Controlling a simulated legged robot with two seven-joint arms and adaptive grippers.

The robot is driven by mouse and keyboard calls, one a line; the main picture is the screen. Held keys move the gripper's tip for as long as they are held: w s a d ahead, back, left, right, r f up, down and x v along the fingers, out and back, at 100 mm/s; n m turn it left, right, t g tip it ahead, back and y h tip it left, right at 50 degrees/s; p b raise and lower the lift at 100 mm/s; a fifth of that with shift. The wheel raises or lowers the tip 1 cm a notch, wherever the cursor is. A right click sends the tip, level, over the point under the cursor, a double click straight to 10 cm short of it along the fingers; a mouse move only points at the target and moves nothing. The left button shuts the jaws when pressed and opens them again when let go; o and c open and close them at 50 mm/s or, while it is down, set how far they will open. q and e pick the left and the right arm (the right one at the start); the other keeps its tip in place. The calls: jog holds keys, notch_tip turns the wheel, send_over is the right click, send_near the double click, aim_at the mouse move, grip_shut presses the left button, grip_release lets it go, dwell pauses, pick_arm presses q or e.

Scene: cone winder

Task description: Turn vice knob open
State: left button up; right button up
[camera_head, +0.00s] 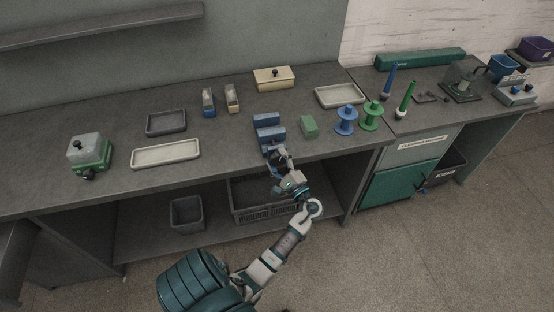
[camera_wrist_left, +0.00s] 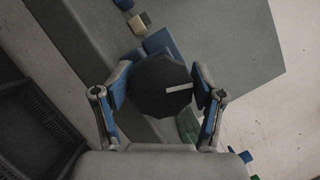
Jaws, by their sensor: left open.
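The blue vice (camera_head: 268,127) stands at the front edge of the bench in the head view, with its jaws a little apart. Its dark, many-sided knob (camera_wrist_left: 160,88) with a pale mark fills the middle of the left wrist view. Part of the vice's blue body (camera_wrist_left: 160,42) shows behind the knob. My left gripper (camera_head: 277,152) is at the front of the vice and hides the knob in the head view. In the left wrist view its open fingers (camera_wrist_left: 160,75) stand on both sides of the knob; I cannot tell whether they touch it. My right gripper is not in view.
A green block (camera_head: 309,126) stands just right of the vice. Blue and green spools (camera_head: 346,120) are further right. A pale tray (camera_head: 165,153) lies to the left. A dark crate (camera_head: 255,198) is on the shelf below. The bench between tray and vice is clear.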

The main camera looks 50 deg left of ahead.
pick_arm(q)
jog(key=shift+d+f, duration=0.1)
jog(key=shift+f, duration=0.25)
jog(key=v, duration=0.7)
jog(key=shift+d+r, duration=0.15)
jog(key=shift+d, duration=0.35)
jog(key=shift+a, duration=0.2)
